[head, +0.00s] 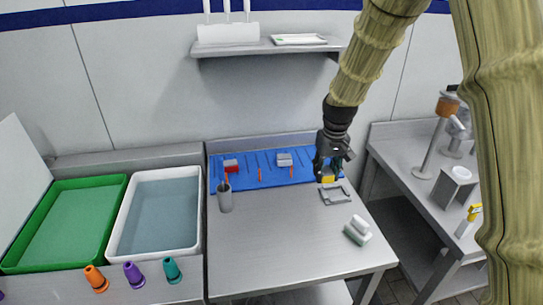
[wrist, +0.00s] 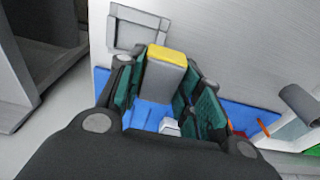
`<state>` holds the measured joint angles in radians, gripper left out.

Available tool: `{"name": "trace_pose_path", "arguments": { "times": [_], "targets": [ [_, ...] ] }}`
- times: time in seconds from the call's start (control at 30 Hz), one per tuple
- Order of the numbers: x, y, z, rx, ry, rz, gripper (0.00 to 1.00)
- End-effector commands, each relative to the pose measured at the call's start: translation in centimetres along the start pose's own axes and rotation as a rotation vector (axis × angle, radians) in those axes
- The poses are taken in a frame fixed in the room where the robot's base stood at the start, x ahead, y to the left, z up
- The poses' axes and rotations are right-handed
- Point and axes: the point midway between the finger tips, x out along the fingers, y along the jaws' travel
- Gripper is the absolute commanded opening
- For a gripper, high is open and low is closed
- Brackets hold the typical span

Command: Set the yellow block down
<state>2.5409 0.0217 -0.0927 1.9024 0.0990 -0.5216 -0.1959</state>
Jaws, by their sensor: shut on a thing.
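The yellow block (head: 328,179) is a grey block with a yellow face, held at the tips of my gripper (head: 329,165). In the wrist view the block (wrist: 167,55) sits between the two green-padded fingers of my gripper (wrist: 160,78), with its yellow face turned away from the palm. The gripper is shut on it. In the head view the block is near the right end of the blue mat (head: 216,200), just behind a square grey frame (head: 323,196). I cannot tell whether it touches the surface below.
A red-and-grey block (head: 231,166) and a grey block (head: 284,160) lie on the mat among several thin tools. A grey cup (head: 225,197) stands at the table's left. A white-and-green block (head: 357,231) lies front right. The table's front middle (head: 270,250) is clear.

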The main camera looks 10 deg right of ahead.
Motion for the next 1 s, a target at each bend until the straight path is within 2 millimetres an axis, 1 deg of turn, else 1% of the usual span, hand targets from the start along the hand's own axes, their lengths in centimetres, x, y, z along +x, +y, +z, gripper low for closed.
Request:
{"name": "trace_pose_path", "arguments": {
  "times": [0.13,0.3,0.5,0.8,1.0],
  "targets": [
    [-0.1,-0.2,-1.6,-0.006,0.000,0.000,0.06],
    [0.3,-0.8,-5.1,-0.012,-0.001,-0.001,0.06],
    [0.8,-0.8,-9.0,-0.013,0.000,0.000,0.06],
    [1.4,-0.8,-14.4,-0.010,0.001,-0.001,0.06],
    [1.8,-0.7,-17.4,-0.009,0.000,0.000,0.06]
  ]
}}
